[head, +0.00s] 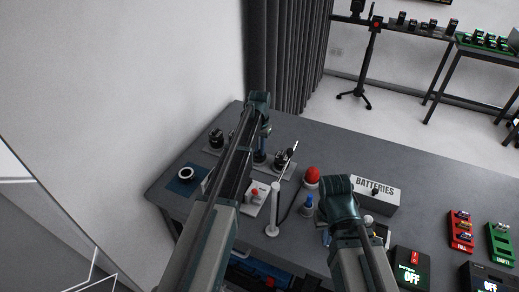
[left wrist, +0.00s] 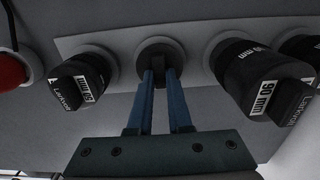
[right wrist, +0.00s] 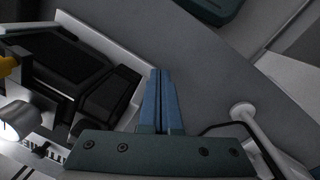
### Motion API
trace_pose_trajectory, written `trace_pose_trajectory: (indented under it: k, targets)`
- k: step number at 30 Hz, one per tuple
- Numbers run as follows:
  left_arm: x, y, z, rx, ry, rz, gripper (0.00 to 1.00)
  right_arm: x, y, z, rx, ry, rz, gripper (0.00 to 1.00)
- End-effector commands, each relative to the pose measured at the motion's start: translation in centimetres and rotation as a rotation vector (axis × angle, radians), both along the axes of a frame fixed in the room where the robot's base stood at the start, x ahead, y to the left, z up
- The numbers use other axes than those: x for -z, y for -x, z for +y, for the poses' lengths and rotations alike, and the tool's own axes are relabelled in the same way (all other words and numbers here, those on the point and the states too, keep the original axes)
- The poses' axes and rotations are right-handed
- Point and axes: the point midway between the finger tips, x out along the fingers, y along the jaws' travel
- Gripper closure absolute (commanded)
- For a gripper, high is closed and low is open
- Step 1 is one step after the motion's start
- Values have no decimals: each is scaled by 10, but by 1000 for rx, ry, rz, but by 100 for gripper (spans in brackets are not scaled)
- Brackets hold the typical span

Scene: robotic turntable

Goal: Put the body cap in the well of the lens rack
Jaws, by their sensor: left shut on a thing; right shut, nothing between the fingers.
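In the left wrist view my left gripper (left wrist: 160,76) is shut on the upright grip of the black body cap (left wrist: 176,52). The cap is at a round well between two black lenses in the pale lens rack (left wrist: 122,68); I cannot tell whether it sits fully down. In the right wrist view my right gripper (right wrist: 161,75) is shut and empty above the table.
Lenses (left wrist: 80,82) and (left wrist: 262,78) flank the cap closely. A red dome button (head: 312,175), white post (head: 272,210) and batteries box (head: 378,206) stand to the right. A blue mat with a ring (head: 189,174) lies left. The table's right-hand back is clear.

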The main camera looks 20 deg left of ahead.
Motion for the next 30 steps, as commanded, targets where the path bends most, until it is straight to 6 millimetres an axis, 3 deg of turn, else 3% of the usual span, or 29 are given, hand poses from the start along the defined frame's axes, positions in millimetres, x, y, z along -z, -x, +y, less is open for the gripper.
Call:
trace_pose_trajectory:
  k: [11,12,17,30]
  targets:
    - [10,0,0,0,0,0,100,10,0,0,0,0,0,100]
    - [9,0,0,0,0,0,76,9,0,0,0,0,0,100]
    - [8,0,0,0,0,0,48,8,0,0,0,0,0,100]
    - [4,0,0,0,0,0,48,4,0,0,0,0,0,100]
